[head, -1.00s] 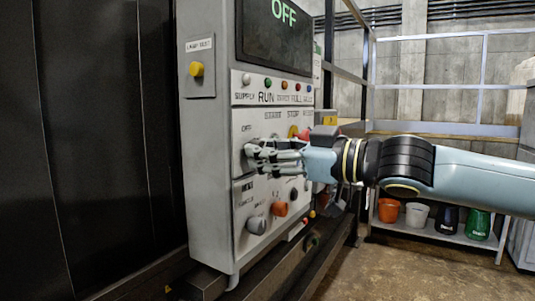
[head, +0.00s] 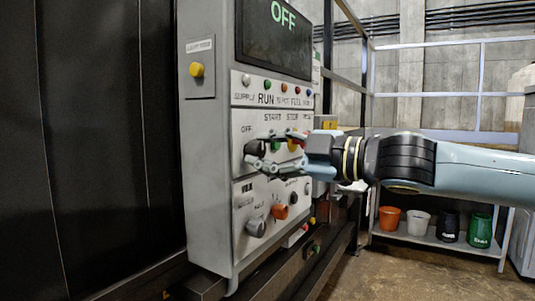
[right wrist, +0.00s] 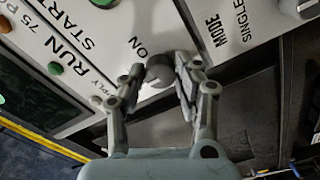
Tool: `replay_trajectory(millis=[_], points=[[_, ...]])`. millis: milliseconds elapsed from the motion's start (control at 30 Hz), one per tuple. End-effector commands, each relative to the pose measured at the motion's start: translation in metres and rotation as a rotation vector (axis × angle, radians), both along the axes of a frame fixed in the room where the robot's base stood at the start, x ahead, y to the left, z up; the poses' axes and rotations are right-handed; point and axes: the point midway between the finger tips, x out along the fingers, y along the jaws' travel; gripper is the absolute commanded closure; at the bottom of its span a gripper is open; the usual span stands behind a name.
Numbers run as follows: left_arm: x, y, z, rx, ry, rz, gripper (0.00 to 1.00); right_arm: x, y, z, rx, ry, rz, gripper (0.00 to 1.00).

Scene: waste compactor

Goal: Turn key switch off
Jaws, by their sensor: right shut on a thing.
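The key switch (right wrist: 158,66) is a dark round knob on the light grey control panel (head: 235,225), beside an "ON" label in the right wrist view. My right gripper (right wrist: 158,78) has a finger on each side of the knob and is shut on it. In the head view the right gripper (head: 259,149) reaches in from the right to the panel's left side, just below the "OFF" label. Its fingers mostly hide the switch there. The display (head: 280,35) reads OFF. My left gripper is not in view.
A green START button (head: 275,146) is close to my fingers. A grey knob (head: 256,227) and an orange knob (head: 279,211) sit lower on the panel. A yellow button (head: 196,70) is on its side. A shelf with buckets (head: 389,218) stands at the back right.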

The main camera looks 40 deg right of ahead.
Motion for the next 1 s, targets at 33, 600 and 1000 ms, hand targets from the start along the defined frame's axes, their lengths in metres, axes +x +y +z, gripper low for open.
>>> replay_trajectory(millis=[33,600,1000], points=[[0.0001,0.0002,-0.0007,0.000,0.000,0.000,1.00,-0.0001,-0.0005,-0.0020,-0.007,0.001,-0.002,1.00],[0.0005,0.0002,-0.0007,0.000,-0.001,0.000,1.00,-0.0002,-0.0004,-0.0017,-0.018,-0.004,-0.002,0.56],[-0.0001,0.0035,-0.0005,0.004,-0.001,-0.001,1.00,-0.0001,-0.0001,-0.0005,-0.018,-0.006,0.000,0.45]])
